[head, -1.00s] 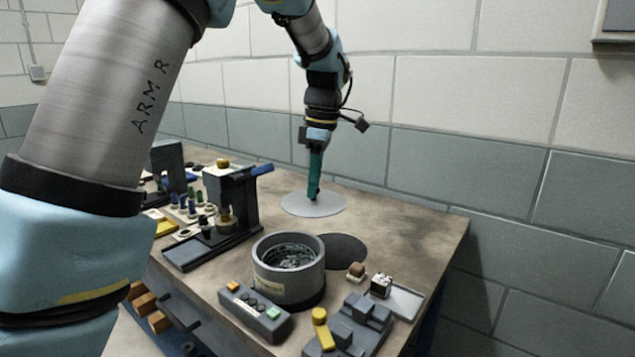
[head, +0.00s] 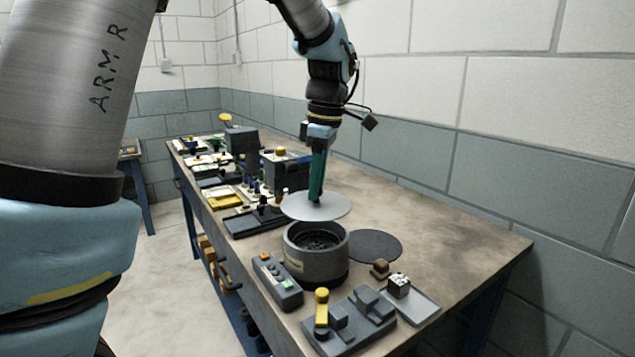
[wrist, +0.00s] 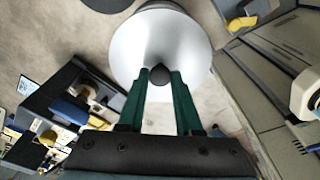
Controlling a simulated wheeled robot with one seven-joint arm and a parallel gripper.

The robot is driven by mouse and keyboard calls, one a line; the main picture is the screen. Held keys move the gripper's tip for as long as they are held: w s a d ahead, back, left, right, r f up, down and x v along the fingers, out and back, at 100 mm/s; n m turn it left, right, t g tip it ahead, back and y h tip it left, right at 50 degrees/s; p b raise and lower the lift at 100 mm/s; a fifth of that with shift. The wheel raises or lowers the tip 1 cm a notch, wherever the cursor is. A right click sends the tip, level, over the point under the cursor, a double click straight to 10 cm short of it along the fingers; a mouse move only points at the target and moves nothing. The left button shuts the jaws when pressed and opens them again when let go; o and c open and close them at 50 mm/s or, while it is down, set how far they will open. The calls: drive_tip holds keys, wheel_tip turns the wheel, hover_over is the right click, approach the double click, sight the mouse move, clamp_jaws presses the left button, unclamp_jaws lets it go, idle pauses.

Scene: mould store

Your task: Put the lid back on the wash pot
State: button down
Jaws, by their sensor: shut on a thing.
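The wash pot (head: 316,268) is a grey round pot with a dark inside, standing open near the front of the bench. The lid (head: 330,209) is a light grey disc with a small dark knob (wrist: 160,75). My gripper (head: 316,193) has green fingers, shut on the knob, and holds the lid about level. In the head view the lid is just above and behind the pot's rim. In the wrist view the lid (wrist: 165,42) covers most of the pot; only a dark strip of rim shows beyond it.
A dark round mat (head: 376,246) lies right of the pot. A control box (head: 278,280) is at its left, and a grey fixture with a yellow handle (head: 322,310) is in front. A black stand (head: 285,172) is behind left. The bench's right back is clear.

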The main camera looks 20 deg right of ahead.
sight(317, 207)
drive_tip(key=shift+f+b, duration=1.7)
drive_tip(key=shift+f, duration=0.95)
drive_tip(key=shift+f+p, duration=0.1)
drive_tip(key=shift+p, duration=0.65)
idle(0.7)
drive_tip(key=shift+c, duration=0.2)
unclamp_jaws()
idle(0.5)
drive_tip(key=shift+r+p, duration=3.15)
drive_tip(key=shift+r, duration=0.4)
